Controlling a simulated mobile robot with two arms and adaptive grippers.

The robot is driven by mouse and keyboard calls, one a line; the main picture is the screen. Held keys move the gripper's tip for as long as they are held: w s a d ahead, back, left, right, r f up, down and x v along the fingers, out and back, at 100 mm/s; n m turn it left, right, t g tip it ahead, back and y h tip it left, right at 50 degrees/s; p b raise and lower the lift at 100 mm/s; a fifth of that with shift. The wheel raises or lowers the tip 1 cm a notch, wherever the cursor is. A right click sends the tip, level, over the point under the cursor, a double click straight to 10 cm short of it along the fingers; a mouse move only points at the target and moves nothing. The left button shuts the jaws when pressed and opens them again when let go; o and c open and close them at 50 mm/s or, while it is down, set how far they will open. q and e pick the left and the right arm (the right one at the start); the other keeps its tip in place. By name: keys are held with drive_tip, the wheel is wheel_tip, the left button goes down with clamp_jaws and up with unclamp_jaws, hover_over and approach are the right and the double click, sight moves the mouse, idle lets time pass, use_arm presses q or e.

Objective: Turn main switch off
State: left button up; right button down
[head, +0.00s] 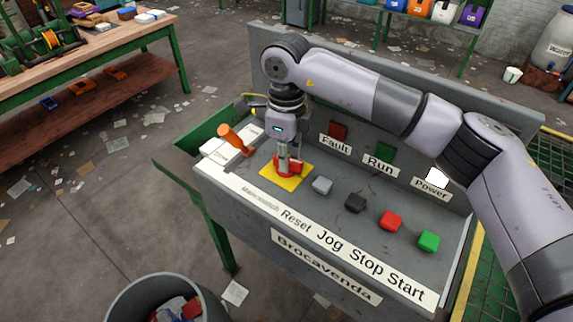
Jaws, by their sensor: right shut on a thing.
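The main switch is a red knob (296,169) on a yellow plate (272,180), at the left of the grey control panel (330,215). My right gripper (289,163) points down over the knob and is shut on it. The gripper covers part of the knob, so its exact angle is hard to tell. The white Power lamp (437,178) at the panel's right looks bright. My left gripper is not in view.
An orange lever (235,139) stands left of the switch. Grey, black, red and green buttons (391,221) line the panel to the right, with Fault and Run lamps (385,152) behind. A bin (125,302) stands on the floor in front.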

drive_tip(key=n+b, duration=0.1)
drive_tip(key=b, duration=0.1)
drive_tip(key=n+b, duration=0.1)
drive_tip(key=n, duration=0.1)
drive_tip(key=shift+f+n+b, duration=0.2)
drive_tip(key=shift+n+b, duration=0.1)
drive_tip(key=shift+b, duration=0.05)
drive_tip(key=n+b, duration=0.2)
drive_tip(key=n, duration=0.1)
drive_tip(key=shift+r+n, duration=0.1)
drive_tip(key=shift+n, duration=0.2)
drive_tip(key=n+b, duration=0.1)
drive_tip(key=n, duration=0.2)
drive_tip(key=shift+r+n, duration=0.1)
drive_tip(key=shift+n, duration=0.3)
drive_tip(key=shift+n+b, duration=0.55)
drive_tip(key=shift+n, duration=1.35)
drive_tip(key=shift+r, duration=0.1)
drive_tip(key=c, duration=1.6)
unclamp_jaws()
drive_tip(key=shift+o, duration=0.2)
wheel_tip(320, 180, up, 12)
